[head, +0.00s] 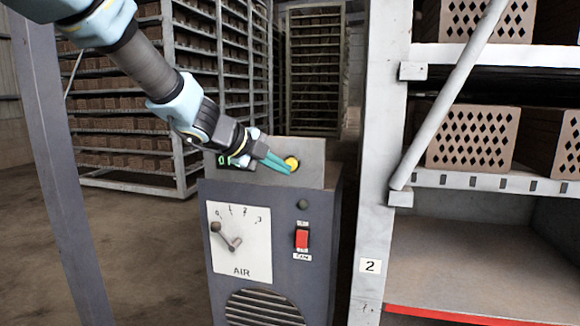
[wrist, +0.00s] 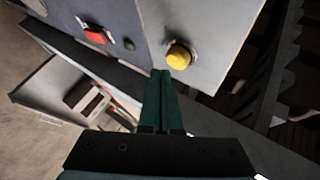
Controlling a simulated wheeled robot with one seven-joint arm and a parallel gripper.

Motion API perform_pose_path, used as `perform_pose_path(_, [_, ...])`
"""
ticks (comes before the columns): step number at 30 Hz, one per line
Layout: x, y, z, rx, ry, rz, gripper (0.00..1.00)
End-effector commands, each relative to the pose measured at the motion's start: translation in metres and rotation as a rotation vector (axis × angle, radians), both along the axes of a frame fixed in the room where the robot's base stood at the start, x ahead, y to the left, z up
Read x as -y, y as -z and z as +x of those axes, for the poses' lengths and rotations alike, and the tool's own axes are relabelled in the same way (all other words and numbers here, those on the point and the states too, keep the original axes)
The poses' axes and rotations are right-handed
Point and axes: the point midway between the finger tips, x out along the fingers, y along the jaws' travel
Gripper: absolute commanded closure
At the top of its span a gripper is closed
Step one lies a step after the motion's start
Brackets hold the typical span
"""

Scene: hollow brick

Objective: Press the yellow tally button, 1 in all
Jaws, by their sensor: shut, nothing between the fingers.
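The yellow tally button (head: 292,163) is a round knob on the upright grey plate (head: 312,150) at the top of the dark control cabinet (head: 315,220). In the wrist view the button (wrist: 179,56) stands out from the plate, just beyond and slightly right of my fingertips. My gripper (head: 288,169) has green fingers that are shut together with nothing between them. In the wrist view the gripper (wrist: 160,74) points toward the button. A small gap shows there between the tips and the button; in the head view the tips overlap its lower left edge. I cannot tell contact for certain.
The cabinet front has an AIR dial plate (head: 240,243) with a lever, a red rocker switch (head: 302,238) and a vent grille (head: 262,307). A rack post (head: 378,170) with hollow bricks (head: 475,138) stands close on the right. Brick racks (head: 130,130) fill the back left.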

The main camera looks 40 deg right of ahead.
Motion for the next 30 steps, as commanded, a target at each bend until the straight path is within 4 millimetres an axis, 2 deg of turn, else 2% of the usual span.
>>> perform_pose_path(30, [0.0073, -0.0003, 0.0045, 0.000, 0.000, 0.000, 1.00])
